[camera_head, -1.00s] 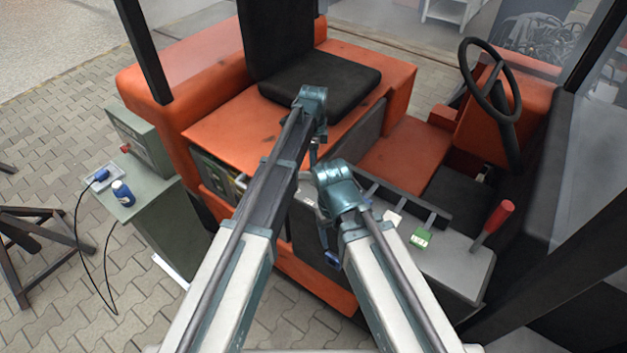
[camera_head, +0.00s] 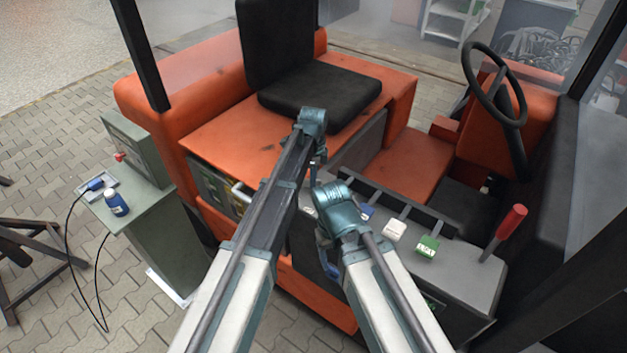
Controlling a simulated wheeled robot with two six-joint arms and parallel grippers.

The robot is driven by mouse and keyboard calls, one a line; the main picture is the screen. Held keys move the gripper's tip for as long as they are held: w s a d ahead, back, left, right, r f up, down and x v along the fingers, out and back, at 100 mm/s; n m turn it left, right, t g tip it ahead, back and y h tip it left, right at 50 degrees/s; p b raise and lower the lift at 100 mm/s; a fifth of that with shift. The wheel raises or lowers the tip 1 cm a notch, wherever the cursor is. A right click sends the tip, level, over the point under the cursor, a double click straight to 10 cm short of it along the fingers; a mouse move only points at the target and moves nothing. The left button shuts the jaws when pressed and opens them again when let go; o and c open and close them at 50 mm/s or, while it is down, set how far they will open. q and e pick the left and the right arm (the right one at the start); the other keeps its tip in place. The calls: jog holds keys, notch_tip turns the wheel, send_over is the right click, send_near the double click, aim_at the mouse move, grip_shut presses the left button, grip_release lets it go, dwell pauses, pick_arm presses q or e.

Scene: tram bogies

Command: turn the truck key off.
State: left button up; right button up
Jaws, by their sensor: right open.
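The orange truck (camera_head: 425,160) stands in front of me with its grey side console (camera_head: 465,262). I cannot make out the truck key; it may be hidden behind my arms or too small to see. My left gripper (camera_head: 316,166) is above the truck body by the black seat, mostly hidden by its own arm, so its jaws do not show clearly. My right gripper (camera_head: 328,264) points down at the console's near left side. It is open, with nothing seen in it.
The console carries a blue tag (camera_head: 367,211), a white tag (camera_head: 394,230), a green tag (camera_head: 427,246) and a red-handled lever (camera_head: 510,225). A steering wheel (camera_head: 494,85) stands behind. A green charging cabinet (camera_head: 145,225) with a cable stands left.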

pick_arm(q)
jog(key=shift+n, duration=0.4)
grip_shut()
jog(key=n, duration=0.5)
jog(key=shift+s+n, duration=0.15)
jog(key=shift+n, duration=0.15)
jog(key=n, duration=0.5)
jog(key=shift+s+d, duration=0.1)
jog(key=shift+n, duration=0.4)
jog(key=o, duration=0.7)
grip_release()
jog(key=shift+c, duration=0.2)
jog(key=shift+r, duration=0.1)
